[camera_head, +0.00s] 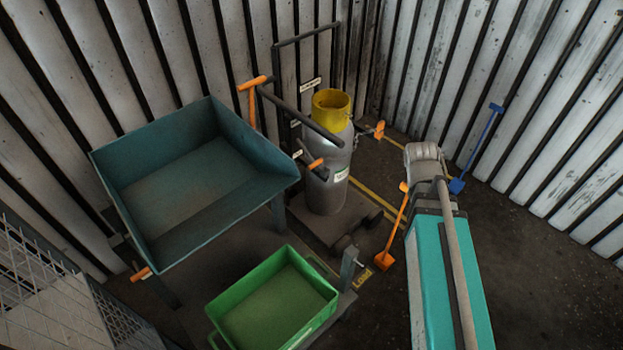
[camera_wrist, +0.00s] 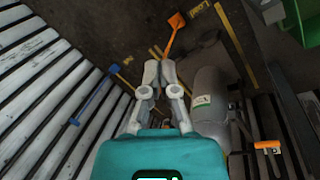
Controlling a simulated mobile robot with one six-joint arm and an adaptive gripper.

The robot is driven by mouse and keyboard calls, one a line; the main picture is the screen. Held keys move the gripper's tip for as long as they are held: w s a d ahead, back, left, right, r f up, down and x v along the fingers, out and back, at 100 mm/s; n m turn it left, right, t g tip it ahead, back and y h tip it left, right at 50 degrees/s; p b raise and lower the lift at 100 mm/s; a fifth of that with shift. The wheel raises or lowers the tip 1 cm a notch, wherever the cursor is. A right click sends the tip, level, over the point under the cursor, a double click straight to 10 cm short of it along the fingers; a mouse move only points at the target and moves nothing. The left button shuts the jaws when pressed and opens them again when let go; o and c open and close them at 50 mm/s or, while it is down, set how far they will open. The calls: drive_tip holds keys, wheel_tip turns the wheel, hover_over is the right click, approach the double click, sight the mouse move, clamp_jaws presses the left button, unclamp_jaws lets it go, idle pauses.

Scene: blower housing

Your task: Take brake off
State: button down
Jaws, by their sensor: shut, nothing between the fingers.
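My gripper (camera_wrist: 157,62) shows in the wrist view with its fingers shut and empty. It points towards the floor near a long orange lever with a flat paddle end (camera_wrist: 174,30), which also shows in the head view (camera_head: 393,232); I cannot tell whether they touch. Other orange handles show in the head view: a T-handle (camera_head: 252,85) behind the teal bin, one (camera_head: 316,164) before the grey cylinder, one (camera_head: 379,130) at its right, and one (camera_head: 140,274) under the bin. The brake's label is not readable, so I cannot tell which is the brake.
A teal bin (camera_head: 122,185) stands on the left and a green crate (camera_head: 228,298) in front of it. A grey cylinder with yellow top (camera_head: 331,165) stands on a dark base. A blue lever (camera_head: 474,150) leans by the right wall. The floor at right is clear.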

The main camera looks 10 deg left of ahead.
sight(306, 152)
drive_tip(key=w+a+f+n+t+h+b, duration=0.7)
drive_tip(key=w+a+f+n+b, duration=0.55)
drive_tip(key=b, duration=1.05)
drive_tip(key=a+f+n+t+b, duration=0.2)
drive_tip(key=a+b, duration=0.4)
drive_tip(key=a, duration=0.3)
drive_tip(key=s+a+f+n+t+h+b, duration=0.1)
drive_tip(key=a+f+n+t+b, duration=0.2)
drive_tip(key=a+n+b, duration=0.3)
drive_tip(key=s+a+f+n+t+h+b, duration=0.1)
drive_tip(key=a+f+n+t+b, duration=0.2)
drive_tip(key=a+b, duration=0.4)
drive_tip(key=a+n+t, duration=0.1)
drive_tip(key=a, duration=0.5)
drive_tip(key=shift+t, duration=0.3)
drive_tip(key=shift+d, duration=0.1)
drive_tip(key=w+d+r+p, duration=0.5)
drive_tip(key=w+r+p, duration=0.1)
drive_tip(key=w, duration=0.1)
drive_tip(key=shift+w+d, duration=0.25)
drive_tip(key=shift+w, duration=0.1)
drive_tip(key=shift+r, duration=0.15)
